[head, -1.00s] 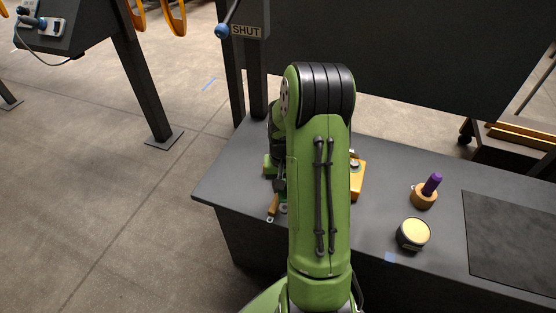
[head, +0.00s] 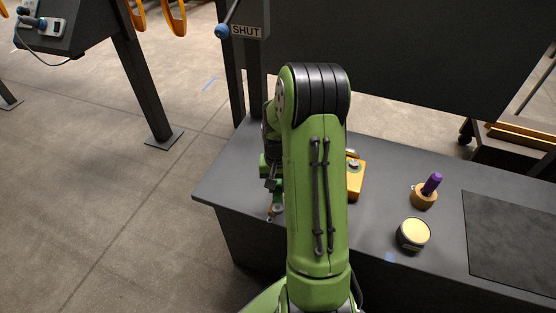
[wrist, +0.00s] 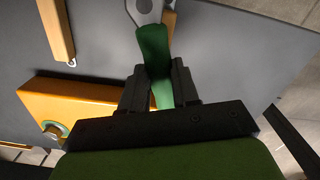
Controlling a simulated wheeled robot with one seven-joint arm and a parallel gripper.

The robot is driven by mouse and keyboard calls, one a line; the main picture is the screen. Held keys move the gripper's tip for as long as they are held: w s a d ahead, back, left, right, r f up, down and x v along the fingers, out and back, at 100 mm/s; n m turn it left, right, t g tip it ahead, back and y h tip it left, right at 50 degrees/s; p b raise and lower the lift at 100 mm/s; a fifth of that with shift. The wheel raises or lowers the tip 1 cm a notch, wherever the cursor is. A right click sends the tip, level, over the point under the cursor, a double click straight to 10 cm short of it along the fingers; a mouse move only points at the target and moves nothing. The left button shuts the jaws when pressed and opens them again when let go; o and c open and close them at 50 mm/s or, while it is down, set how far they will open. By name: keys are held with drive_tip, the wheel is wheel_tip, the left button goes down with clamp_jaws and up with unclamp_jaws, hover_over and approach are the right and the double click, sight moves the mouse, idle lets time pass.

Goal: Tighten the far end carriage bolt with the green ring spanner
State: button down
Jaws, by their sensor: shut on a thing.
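My gripper (wrist: 160,88) is shut on the green handle of the ring spanner (wrist: 154,45), which points away from the jaws. Its grey ring head (wrist: 146,8) is at the top edge of the wrist view, partly cut off. An orange block (wrist: 85,100) lies left of the jaws, with a bolt (wrist: 52,130) in a green surround at its near left corner. The ring is well apart from this bolt. The block (head: 356,182) also shows right of my arm in the head view, partly hidden. I cannot tell which bolt is the far end one.
An orange bar (wrist: 56,28) with a small metal tip lies on the dark bench (head: 385,170). A purple-handled item in a tan holder (head: 424,198) and a round cream-topped tin (head: 413,233) stand to the right. A post with a SHUT sign (head: 246,31) rises behind the bench.

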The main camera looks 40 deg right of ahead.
drive_tip(key=shift+w+a+m, duration=0.5)
drive_tip(key=shift+w, duration=0.1)
drive_tip(key=shift+s+d+n, duration=0.7)
drive_tip(key=shift+n, duration=0.1)
idle(0.9)
drive_tip(key=c, duration=1.5)
unclamp_jaws()
clamp_jaws()
drive_tip(key=shift+o, duration=0.6)
unclamp_jaws()
clamp_jaws()
drive_tip(key=shift+s+d, duration=0.15)
drive_tip(key=shift+s, duration=0.05)
